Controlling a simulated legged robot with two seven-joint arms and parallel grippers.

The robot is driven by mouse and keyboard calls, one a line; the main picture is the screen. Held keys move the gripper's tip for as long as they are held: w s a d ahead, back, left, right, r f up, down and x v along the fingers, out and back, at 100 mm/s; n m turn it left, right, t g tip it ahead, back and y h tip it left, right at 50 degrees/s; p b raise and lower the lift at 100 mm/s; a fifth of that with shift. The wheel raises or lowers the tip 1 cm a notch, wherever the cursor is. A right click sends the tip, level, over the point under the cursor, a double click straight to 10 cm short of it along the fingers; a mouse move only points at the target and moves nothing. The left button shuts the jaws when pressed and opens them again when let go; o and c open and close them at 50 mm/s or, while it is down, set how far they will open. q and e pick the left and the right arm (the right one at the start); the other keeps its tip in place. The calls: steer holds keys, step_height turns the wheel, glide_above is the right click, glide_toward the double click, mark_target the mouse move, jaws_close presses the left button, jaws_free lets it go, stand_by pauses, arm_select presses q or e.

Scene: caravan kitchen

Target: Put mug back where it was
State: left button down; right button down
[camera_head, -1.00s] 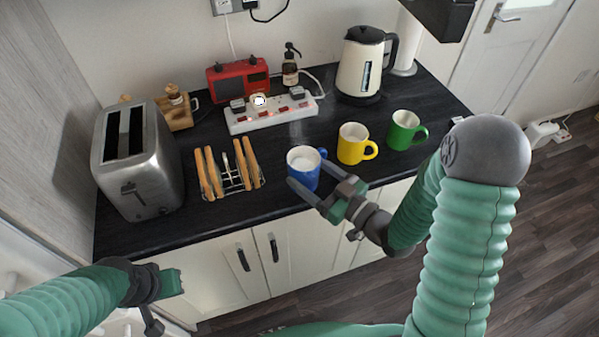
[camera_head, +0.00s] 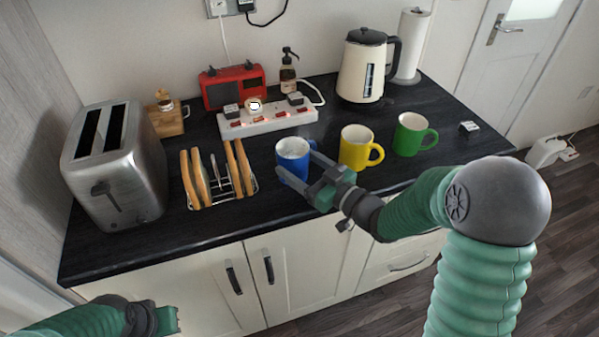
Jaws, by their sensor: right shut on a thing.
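A blue mug (camera_head: 291,158) is upright at the front middle of the dark counter, with something whitish inside. My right gripper (camera_head: 296,169) is shut on it, with fingers around its body from the front right. Whether the mug's base touches the counter I cannot tell. A yellow mug (camera_head: 355,149) and a green mug (camera_head: 410,134) stand in a row to its right. My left gripper (camera_head: 168,321) is low at the bottom left, in front of the cabinets; its fingers are mostly out of the picture.
A toast rack (camera_head: 219,177) with bread slices stands left of the blue mug, beside a steel toaster (camera_head: 117,165). Behind are a white power strip (camera_head: 267,120), a red radio (camera_head: 233,86) and a kettle (camera_head: 361,68). Black counter (camera_head: 262,205) shows bare along the front edge.

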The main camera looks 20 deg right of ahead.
steer(key=shift+c, duration=0.8)
jaws_free()
steer(key=p+v, duration=0.1)
steer(key=v, duration=1.1)
